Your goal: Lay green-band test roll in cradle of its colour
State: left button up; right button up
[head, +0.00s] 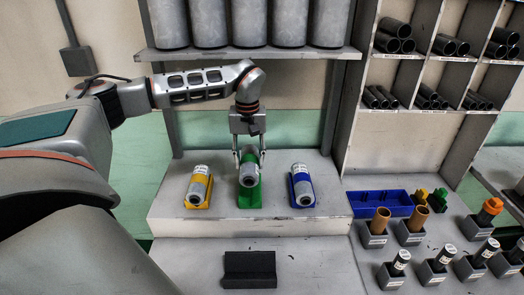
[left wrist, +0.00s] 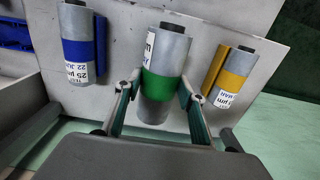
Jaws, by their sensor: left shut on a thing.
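The green-band test roll (head: 248,175) is a grey cylinder at the green cradle (head: 249,199) in the middle of the raised step. My left gripper (head: 249,160) reaches down from above with its fingers on both sides of the roll. The left wrist view shows the roll's green band (left wrist: 162,84) between the fingertips (left wrist: 157,90); the cradle is hidden there beneath the roll. I cannot tell whether the roll rests fully on the cradle. My right gripper is not in view.
A yellow-band roll (head: 198,185) lies in a yellow cradle to the left, and a blue-band roll (head: 301,185) in a blue cradle to the right. A black block (head: 250,270) stands on the lower bench in front. Large grey cylinders (head: 250,22) stand on the shelf above.

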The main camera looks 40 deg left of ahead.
aim_at(249, 158)
pick_arm(q)
jog(key=shift+w, duration=0.1)
jog(key=shift+s+r, duration=0.15)
jog(key=shift+s, duration=0.1)
jog(key=shift+w+f, duration=0.1)
jog(key=shift+f, duration=3.35)
jog(key=shift+f, duration=0.55)
jog(key=o, duration=1.4)
jog(key=shift+f, duration=0.1)
notch_tip(249, 158, up, 12)
jog(key=shift+r, duration=0.1)
